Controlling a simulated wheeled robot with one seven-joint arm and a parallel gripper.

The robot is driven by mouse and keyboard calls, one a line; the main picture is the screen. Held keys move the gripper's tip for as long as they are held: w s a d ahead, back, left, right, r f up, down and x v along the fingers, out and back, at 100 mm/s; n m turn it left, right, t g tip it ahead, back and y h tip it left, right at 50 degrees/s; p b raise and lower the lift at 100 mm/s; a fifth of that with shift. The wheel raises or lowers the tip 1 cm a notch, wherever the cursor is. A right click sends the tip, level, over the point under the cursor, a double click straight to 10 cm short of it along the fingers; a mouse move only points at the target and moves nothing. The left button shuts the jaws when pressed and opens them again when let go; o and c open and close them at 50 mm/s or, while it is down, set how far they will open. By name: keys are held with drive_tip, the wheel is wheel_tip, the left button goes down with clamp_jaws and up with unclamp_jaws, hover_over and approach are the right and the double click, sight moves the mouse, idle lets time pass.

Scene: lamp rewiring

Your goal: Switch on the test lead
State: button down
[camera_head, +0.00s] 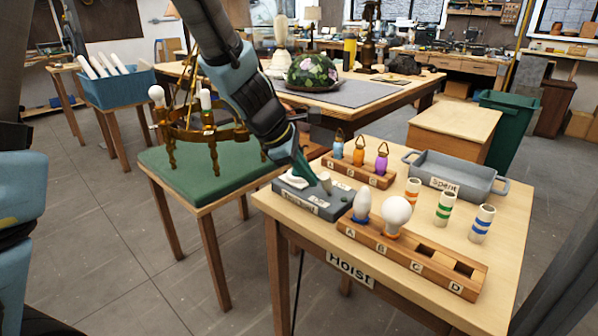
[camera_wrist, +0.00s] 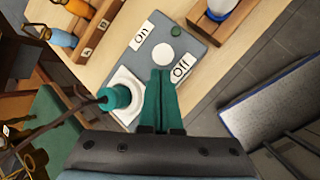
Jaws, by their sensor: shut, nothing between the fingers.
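The grey test lead box (camera_head: 318,205) sits at the left end of the wooden table. In the wrist view the box (camera_wrist: 200,55) carries an "On" label (camera_wrist: 141,38) and an "Off" label (camera_wrist: 182,69). A pale round knob (camera_wrist: 165,54) lies between the labels, with a small green round part (camera_wrist: 176,31) beyond it. A teal plug-like part (camera_wrist: 116,97) with a dark cable stands on a white pad. My gripper (camera_wrist: 160,72) is shut and empty, its teal tips close to the knob, near "Off". Contact cannot be told. It also shows in the head view (camera_head: 309,180).
A wooden lettered rack (camera_head: 410,258) with two bulbs stands in front of the box. A grey "Spent" tray (camera_head: 455,178) and three banded cylinders are right. A green-topped table (camera_head: 205,180) with a brass chandelier stands left.

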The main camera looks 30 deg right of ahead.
drive_tip(key=shift+r+p, duration=0.15)
drive_tip(key=shift+p, duration=0.4)
drive_tip(key=shift+d+r+p, duration=0.1)
drive_tip(key=shift+p, duration=0.3)
drive_tip(key=shift+y, duration=0.3)
drive_tip(key=shift+w+d+r+y+p, duration=0.1)
drive_tip(key=shift+d+y+p, duration=0.3)
drive_tip(key=shift+p, duration=1.15)
drive_tip(key=shift+d+r+p, duration=0.1)
drive_tip(key=shift+p, duration=0.6)
